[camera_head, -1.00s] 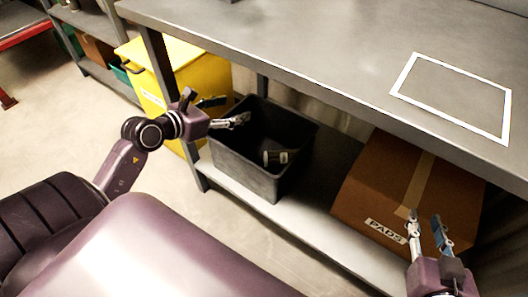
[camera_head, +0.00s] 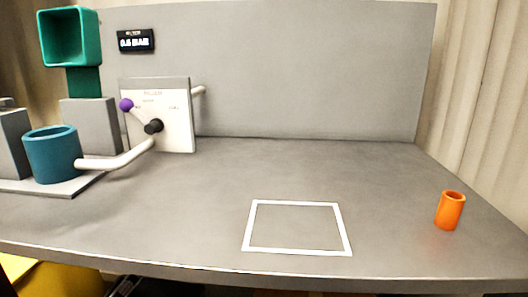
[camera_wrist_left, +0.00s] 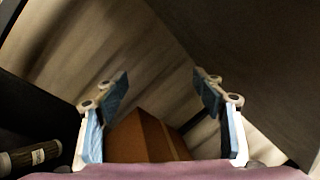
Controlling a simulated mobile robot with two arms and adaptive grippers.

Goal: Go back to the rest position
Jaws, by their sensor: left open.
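My left gripper (camera_wrist_left: 163,90) shows in the left wrist view with its two blue-padded fingers spread apart and nothing between them. Beyond the fingers is a brown cardboard box (camera_wrist_left: 140,138), partly hidden by the gripper. A dark cylinder with a pale label (camera_wrist_left: 32,156) lies at the lower left of that view. Neither gripper shows in the head view, and my right gripper is in no current view.
The grey bench (camera_head: 390,185) carries a white square outline (camera_head: 297,252), empty inside. An orange cup (camera_head: 450,211) stands at right. At left are a teal cup (camera_head: 52,156), a lever panel (camera_head: 172,120) and a green open box (camera_head: 70,38). A yellow bin (camera_head: 50,280) is below.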

